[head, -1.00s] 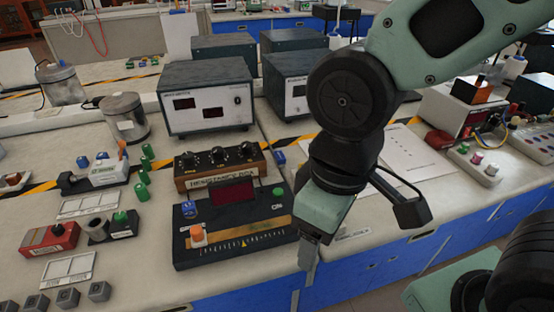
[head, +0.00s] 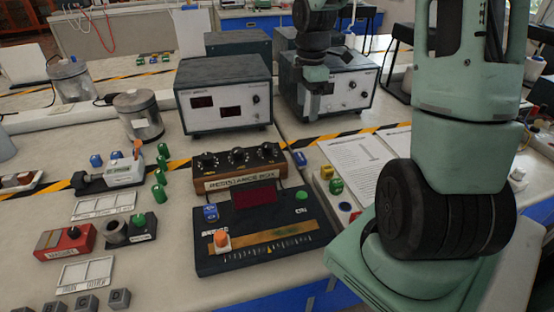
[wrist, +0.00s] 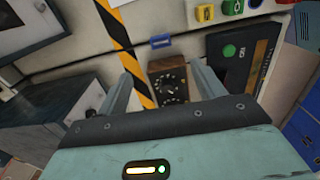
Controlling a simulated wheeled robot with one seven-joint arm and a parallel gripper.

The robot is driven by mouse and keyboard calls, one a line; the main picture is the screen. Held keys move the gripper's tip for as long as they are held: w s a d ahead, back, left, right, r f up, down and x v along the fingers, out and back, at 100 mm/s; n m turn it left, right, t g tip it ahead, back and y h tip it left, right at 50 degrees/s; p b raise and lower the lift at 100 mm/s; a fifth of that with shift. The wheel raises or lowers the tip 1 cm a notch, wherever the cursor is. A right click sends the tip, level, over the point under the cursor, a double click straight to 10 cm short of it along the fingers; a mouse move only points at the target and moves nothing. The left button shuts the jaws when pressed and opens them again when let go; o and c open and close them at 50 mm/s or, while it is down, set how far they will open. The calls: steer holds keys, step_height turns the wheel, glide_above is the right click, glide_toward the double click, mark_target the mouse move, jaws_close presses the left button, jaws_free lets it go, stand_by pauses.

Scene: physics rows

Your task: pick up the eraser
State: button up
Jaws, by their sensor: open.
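A small blue block that looks like the eraser (head: 299,159) lies on the bench just right of the resistance box (head: 240,168). It also shows in the wrist view as a small blue block (wrist: 161,41), beyond my fingertips and beside the striped tape. My gripper (head: 314,108) is raised in front of the right-hand instrument box, farther back than the blue block. In the wrist view my gripper (wrist: 163,76) has its two fingers apart, with nothing held between them. The block is too small to make out any print.
A black panel device (head: 262,238) with an orange knob stands in front of the resistance box. Grey instrument boxes (head: 224,95) (head: 330,88) stand behind. A paper sheet (head: 358,165) lies to the right. Striped tape (head: 330,140) crosses the bench.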

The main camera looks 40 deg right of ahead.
glide_above(300, 156)
steer(key=f, duration=0.8)
steer(key=d+f+b, duration=0.1)
steer(key=f, duration=0.3)
steer(key=shift+s+f, duration=0.15)
steer(key=shift+s, duration=0.05)
steer(key=f, duration=0.2)
steer(key=a+f, duration=0.1)
steer(key=f, duration=0.1)
steer(key=shift+w+f, duration=0.15)
steer(key=shift+f, duration=0.4)
steer(key=c, duration=1.1)
steer(key=shift+r, duration=0.15)
step_height(300, 156, up, 10)
steer(key=shift+f+p, duration=0.1)
steer(key=shift+p, duration=0.25)
